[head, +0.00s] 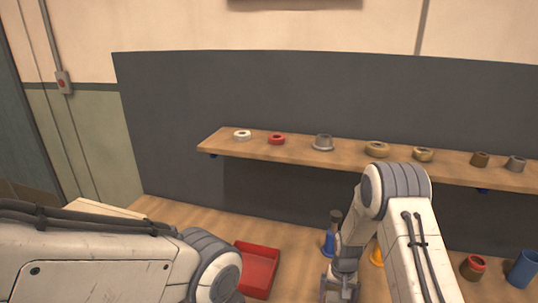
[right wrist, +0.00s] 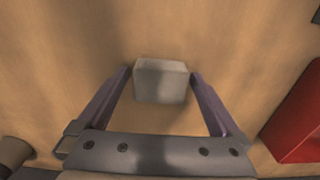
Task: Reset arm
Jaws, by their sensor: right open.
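My right arm reaches down in the head view, and its wrist end is at the bottom edge of the picture. In the right wrist view my right gripper (right wrist: 161,76) is open, with its two purplish fingers apart. A light grey block (right wrist: 160,84) lies between the fingertips, over the wooden surface. I cannot tell whether a finger touches it. The block does not show in the head view. My left arm crosses the lower left of the head view, and its gripper is out of the picture.
A red tray (head: 259,270) lies on the wooden worktop between my arms; a red edge also shows in the right wrist view (right wrist: 296,120). A wooden shelf (head: 300,151) behind holds several rings and collars. A blue-based item (head: 328,243), a red-topped pot (head: 473,268) and a blue cup (head: 523,270) stand nearby.

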